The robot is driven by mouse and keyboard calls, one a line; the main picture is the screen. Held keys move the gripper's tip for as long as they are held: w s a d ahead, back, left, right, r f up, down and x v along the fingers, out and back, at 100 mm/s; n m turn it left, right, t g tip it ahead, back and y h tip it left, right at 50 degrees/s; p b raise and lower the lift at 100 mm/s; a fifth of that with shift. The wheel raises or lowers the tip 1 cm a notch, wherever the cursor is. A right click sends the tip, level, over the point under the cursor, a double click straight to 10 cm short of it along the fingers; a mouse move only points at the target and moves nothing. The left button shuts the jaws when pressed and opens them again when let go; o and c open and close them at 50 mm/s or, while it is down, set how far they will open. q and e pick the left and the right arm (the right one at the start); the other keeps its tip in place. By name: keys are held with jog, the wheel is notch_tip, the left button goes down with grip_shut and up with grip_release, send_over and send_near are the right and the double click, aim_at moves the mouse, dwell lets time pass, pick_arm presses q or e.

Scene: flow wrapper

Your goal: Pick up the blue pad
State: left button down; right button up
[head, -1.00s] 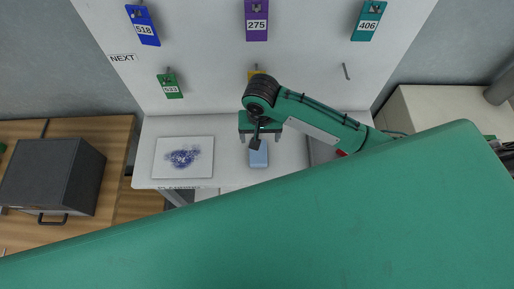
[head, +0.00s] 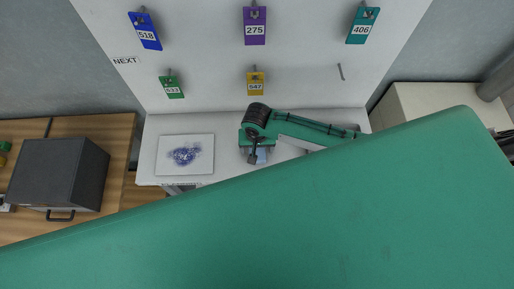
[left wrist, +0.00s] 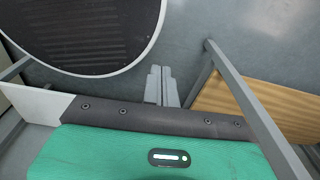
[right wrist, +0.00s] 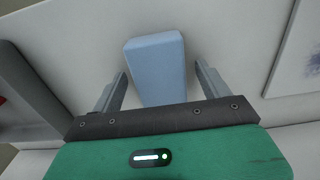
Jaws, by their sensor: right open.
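The blue pad (right wrist: 156,66) is a light blue block lying on the white table. In the right wrist view it lies between the two fingers of my right gripper (right wrist: 158,88), which is open, with a gap on each side. In the head view the pad (head: 262,156) is mostly hidden under my right gripper (head: 255,158). My left gripper (left wrist: 161,86) shows in the left wrist view with its fingers close together, nothing seen between them, pointing at the floor.
A white sheet with a blue stippled print (head: 185,155) lies left of the pad. Numbered tags, such as the purple one (head: 255,27), hang on the white board behind. A dark grey box (head: 58,174) stands on the wooden counter at left. My green body panel hides the lower head view.

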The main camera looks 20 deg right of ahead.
pick_arm(q)
jog(key=shift+w, duration=0.55)
pick_arm(e)
jog(key=c, duration=1.1)
jog(key=shift+o, duration=0.2)
